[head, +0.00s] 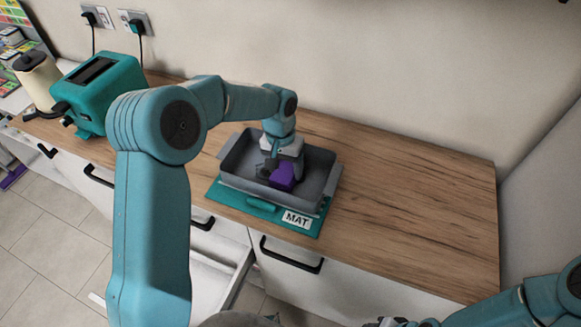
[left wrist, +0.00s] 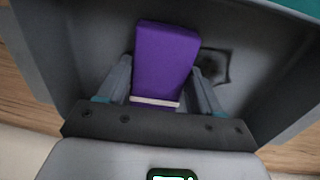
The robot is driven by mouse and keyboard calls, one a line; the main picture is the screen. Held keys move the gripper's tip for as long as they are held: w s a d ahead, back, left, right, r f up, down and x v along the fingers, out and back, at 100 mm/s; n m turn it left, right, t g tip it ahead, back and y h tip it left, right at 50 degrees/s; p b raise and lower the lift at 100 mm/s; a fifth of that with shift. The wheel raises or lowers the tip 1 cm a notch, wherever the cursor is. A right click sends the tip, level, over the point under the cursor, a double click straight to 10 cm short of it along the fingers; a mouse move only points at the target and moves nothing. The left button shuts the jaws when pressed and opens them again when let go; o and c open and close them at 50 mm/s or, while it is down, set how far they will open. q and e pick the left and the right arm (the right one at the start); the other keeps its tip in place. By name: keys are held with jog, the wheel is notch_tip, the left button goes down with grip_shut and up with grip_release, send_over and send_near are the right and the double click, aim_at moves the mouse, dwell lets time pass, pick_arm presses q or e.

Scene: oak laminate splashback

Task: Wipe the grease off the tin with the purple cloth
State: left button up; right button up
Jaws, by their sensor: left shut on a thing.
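The grey tin (head: 323,163) sits on a teal mat (head: 228,197) labelled "MAT" on the wooden counter. My left gripper (head: 277,168) reaches down inside the tin. It is shut on the purple cloth (head: 285,178), a folded block low in the tin. In the left wrist view the cloth (left wrist: 165,55) stands between the two fingers, over the tin's floor (left wrist: 95,35). A dark grease patch (left wrist: 215,66) shows just right of the cloth, partly behind the right finger. Whether the cloth touches the floor is unclear. Part of my right arm's end (head: 395,321) shows at the bottom edge.
A teal toaster (head: 105,92) and a cream kettle (head: 37,78) stand at the counter's left end. Sockets with plugs (head: 137,24) are on the wall behind. The counter right of the tin (head: 410,200) is clear. A drawer (head: 212,275) stands open below the counter.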

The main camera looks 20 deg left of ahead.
pick_arm(q)
jog(key=shift+s+a+r, duration=0.1)
jog(key=shift+a, duration=1.95)
jog(key=shift+a+p, duration=0.3)
jog(key=shift+a, duration=0.75)
jog(key=shift+a, duration=0.1)
